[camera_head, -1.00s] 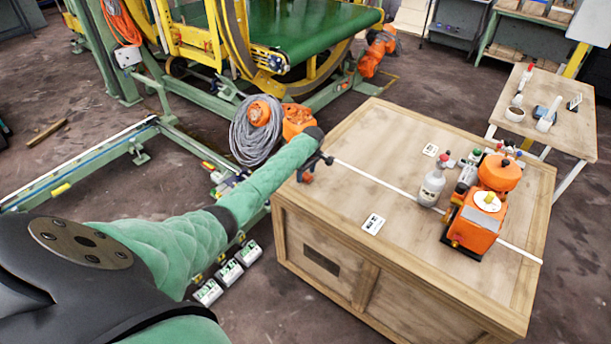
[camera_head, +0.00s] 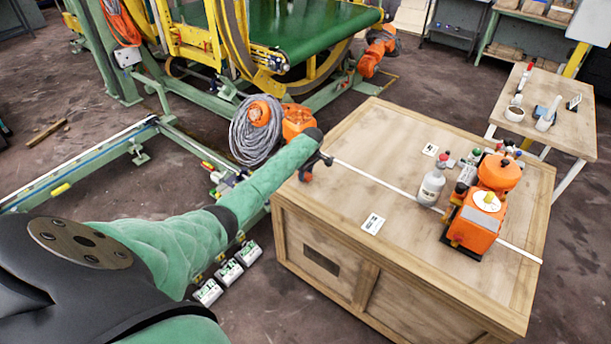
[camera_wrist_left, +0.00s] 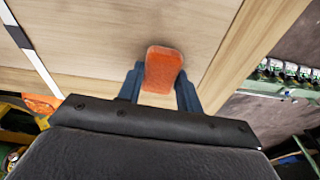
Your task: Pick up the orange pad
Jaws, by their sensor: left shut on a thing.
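The orange pad (camera_wrist_left: 162,68) is between the two blue fingers of my left gripper (camera_wrist_left: 160,82) in the left wrist view. The fingers are shut on its sides, and its rounded end sticks out past them. In the head view, my left gripper (camera_head: 318,168) is at the left edge of the wooden crate top (camera_head: 350,135). The pad shows there only as a small orange-red spot by the fingers. I cannot tell from these views whether the pad touches the crate top. My right gripper is not in view.
On the crate stand an orange machine (camera_head: 476,225), a grey-white bottle (camera_head: 432,187) and small bottles. Two white cards (camera_head: 373,224) lie flat. A white strip crosses the top. The crate's left half is mostly clear. A yellow-green machine (camera_head: 270,40) stands behind.

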